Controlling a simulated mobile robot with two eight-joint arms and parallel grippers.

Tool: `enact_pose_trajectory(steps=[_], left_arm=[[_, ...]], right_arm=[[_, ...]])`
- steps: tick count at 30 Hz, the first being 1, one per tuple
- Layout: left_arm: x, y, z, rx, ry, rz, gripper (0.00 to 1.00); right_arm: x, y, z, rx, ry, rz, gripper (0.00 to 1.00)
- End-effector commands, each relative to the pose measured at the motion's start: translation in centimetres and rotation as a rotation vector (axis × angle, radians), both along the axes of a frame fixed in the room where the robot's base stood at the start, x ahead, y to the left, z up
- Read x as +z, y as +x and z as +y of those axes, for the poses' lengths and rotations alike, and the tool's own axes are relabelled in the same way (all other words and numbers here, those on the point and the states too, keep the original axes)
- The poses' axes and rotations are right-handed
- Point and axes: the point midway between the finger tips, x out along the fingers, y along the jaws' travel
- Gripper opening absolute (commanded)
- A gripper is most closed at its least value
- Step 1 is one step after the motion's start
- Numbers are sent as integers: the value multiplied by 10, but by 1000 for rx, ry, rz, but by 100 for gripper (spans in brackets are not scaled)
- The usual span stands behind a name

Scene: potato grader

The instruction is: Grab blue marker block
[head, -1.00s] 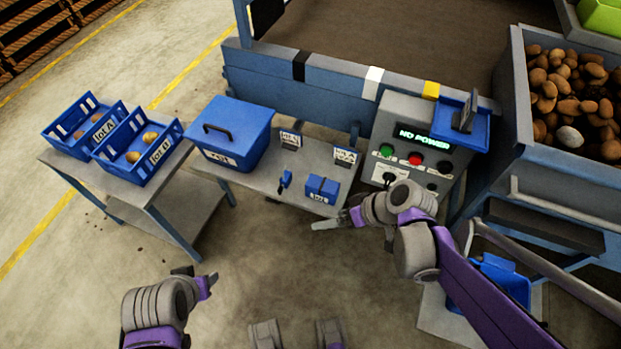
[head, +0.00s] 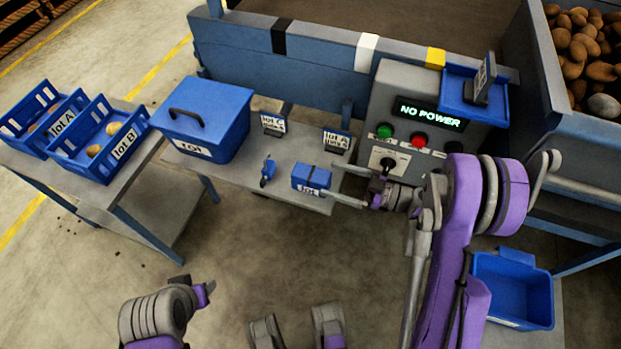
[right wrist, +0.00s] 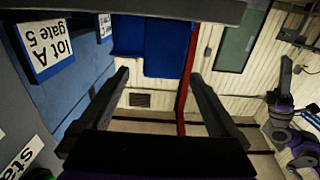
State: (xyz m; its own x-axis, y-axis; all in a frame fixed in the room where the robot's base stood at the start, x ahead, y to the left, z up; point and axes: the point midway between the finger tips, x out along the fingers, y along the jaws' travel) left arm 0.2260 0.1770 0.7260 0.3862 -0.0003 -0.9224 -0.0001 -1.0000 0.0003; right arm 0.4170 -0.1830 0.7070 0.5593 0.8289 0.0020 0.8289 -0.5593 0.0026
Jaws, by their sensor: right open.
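A blue block (head: 311,179) with a dark band and a white label lies on the small grey table in the head view. My right gripper (head: 343,185) is open at the table's right edge, its fingers pointing left at the block, with the tips close to its right side. In the right wrist view, a blue shape that looks like the block (right wrist: 165,45) shows ahead, between and beyond the open fingers (right wrist: 158,80). Whether the fingers touch it I cannot tell. My left gripper (head: 197,288) is low at the left, away from the table; its jaws are unclear.
A small blue tool-like item (head: 267,171) stands left of the block. Behind are two label cards (head: 336,141), also in the wrist view (right wrist: 48,45). A lidded blue bin (head: 207,118) stands left. The control box (head: 410,110) reading NO POWER is close behind my right gripper.

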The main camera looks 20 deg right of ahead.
Motion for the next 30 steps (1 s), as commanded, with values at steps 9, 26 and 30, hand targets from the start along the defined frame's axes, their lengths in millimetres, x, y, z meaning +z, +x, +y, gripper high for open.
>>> enact_pose_trajectory(steps=[9,26,30], left_arm=[[-4,0,0,0,0,1,50],[-8,1,0,0,0,3,50],[-8,1,0,0,0,3,50]], right_arm=[[-3,15,28,3,1,3,98],[-5,36,59,-1,-1,3,94],[-5,35,59,-1,-1,3,69]])
